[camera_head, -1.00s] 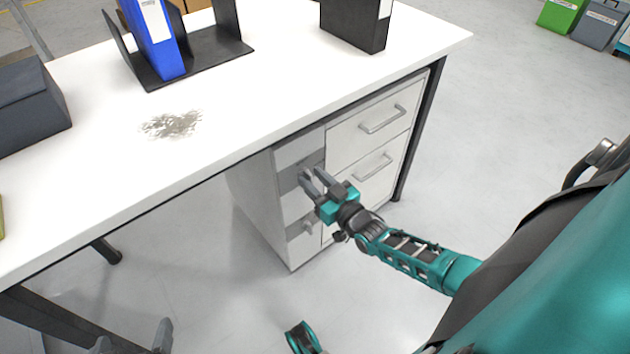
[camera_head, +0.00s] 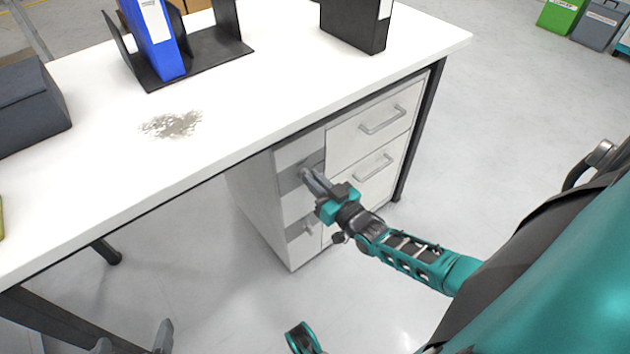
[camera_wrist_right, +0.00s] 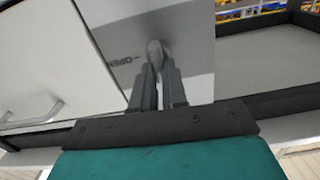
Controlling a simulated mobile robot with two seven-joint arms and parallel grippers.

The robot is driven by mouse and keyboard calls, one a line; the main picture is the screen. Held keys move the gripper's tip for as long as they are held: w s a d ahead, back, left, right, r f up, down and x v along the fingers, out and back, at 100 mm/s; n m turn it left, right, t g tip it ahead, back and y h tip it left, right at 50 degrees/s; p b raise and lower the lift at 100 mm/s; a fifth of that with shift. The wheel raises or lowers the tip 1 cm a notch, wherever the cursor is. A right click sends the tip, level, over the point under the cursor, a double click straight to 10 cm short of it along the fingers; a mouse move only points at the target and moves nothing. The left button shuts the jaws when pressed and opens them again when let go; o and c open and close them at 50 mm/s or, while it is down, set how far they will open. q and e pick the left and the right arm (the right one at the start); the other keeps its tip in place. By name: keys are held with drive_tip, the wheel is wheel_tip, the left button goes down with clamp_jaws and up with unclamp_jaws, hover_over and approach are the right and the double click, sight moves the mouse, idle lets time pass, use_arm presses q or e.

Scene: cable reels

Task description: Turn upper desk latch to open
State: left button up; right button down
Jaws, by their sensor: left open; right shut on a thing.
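The white desk cabinet (camera_head: 255,190) has a narrow left column with a grey band holding the upper latch. In the right wrist view the upper latch (camera_wrist_right: 156,47) is a small rounded grey knob on a grey panel, beside upside-down "OPEN" lettering. My right gripper (camera_head: 308,176) is shut on this latch, its fingers on either side of it; in the head view the fingers mostly hide it. A lower latch (camera_head: 308,227) sits on a second grey band below. My left gripper (camera_head: 134,343) is open and empty at the bottom left edge, away from the cabinet.
The white desktop (camera_head: 240,100) overhangs the cabinet, with a blue binder (camera_head: 160,40) in a black rack and a dark box (camera_head: 30,105) on it. Two drawers with bar handles (camera_head: 382,118) are right of the latches. The floor in front is clear.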

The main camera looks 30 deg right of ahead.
use_arm(q)
drive_tip(key=shift+w+d+f+h+b, duration=0.15)
drive_tip(key=shift+d+f+b, duration=0.25)
drive_tip(key=shift+b, duration=0.65)
drive_tip(key=shift+w+d+f+h+b, duration=0.15)
drive_tip(key=shift+f+b, duration=0.4)
drive_tip(key=shift+b, duration=0.45)
use_arm(e)
drive_tip(key=shift+d+f+m, duration=0.15)
drive_tip(key=shift+f+m, duration=0.05)
drive_tip(key=shift+m, duration=2.65)
drive_tip(key=shift+d+f+m, duration=0.2)
drive_tip(key=shift+m, duration=2.7)
drive_tip(key=shift+d+f+m, duration=0.15)
drive_tip(key=shift+f+m, duration=0.05)
drive_tip(key=shift+m, duration=2.65)
use_arm(q)
drive_tip(key=shift+s, duration=0.1)
use_arm(e)
drive_tip(key=c, duration=1.2)
unclamp_jaws()
drive_tip(key=shift+o, duration=0.2)
